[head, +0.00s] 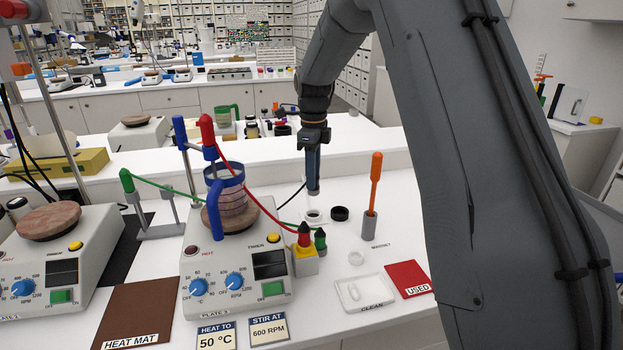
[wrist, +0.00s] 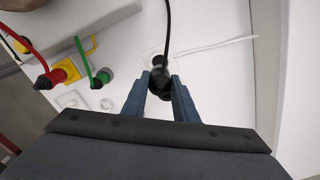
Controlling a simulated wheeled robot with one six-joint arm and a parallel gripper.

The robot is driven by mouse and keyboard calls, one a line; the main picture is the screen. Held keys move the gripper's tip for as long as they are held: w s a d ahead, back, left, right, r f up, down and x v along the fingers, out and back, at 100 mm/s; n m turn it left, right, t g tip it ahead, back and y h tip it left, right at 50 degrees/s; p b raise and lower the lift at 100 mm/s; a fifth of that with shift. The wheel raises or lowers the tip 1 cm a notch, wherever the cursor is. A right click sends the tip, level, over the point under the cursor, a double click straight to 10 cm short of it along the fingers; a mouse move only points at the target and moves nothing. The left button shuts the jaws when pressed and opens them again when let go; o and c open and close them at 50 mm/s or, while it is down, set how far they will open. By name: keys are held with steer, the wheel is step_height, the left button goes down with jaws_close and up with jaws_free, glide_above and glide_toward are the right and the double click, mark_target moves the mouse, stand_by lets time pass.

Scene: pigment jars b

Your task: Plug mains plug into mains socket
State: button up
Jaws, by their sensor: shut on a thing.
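My gripper (wrist: 161,83) is shut on a black mains plug (wrist: 160,76), which sits between its two blue fingertips in the wrist view. A black cord runs from the plug up to the picture's top edge. A pale square plate (wrist: 149,55), apparently the mains socket, lies just beyond the plug and is partly covered by it. I cannot tell whether plug and plate touch. The plug is not clear there.
A hotplate (head: 214,272) with a clamped beaker stands left. A red plug (head: 304,236) and a green plug (head: 320,240) stand at its right. An orange-handled tool (head: 375,180) stands in a grey holder to the right. A black ring (head: 340,213) lies near my gripper.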

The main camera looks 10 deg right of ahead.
mark_target(313, 192)
steer(key=shift+r+p, duration=0.1)
steer(key=shift+p, duration=0.2)
steer(key=shift+f+b, duration=1)
steer(key=shift+f, duration=1.9)
steer(key=shift+p, duration=0.55)
steer(key=shift+f+b, duration=0.5)
steer(key=shift+f, duration=0.8)
steer(key=o, duration=1.1)
steer(key=shift+r+b, duration=1.05)
steer(key=shift+r, duration=2.9)
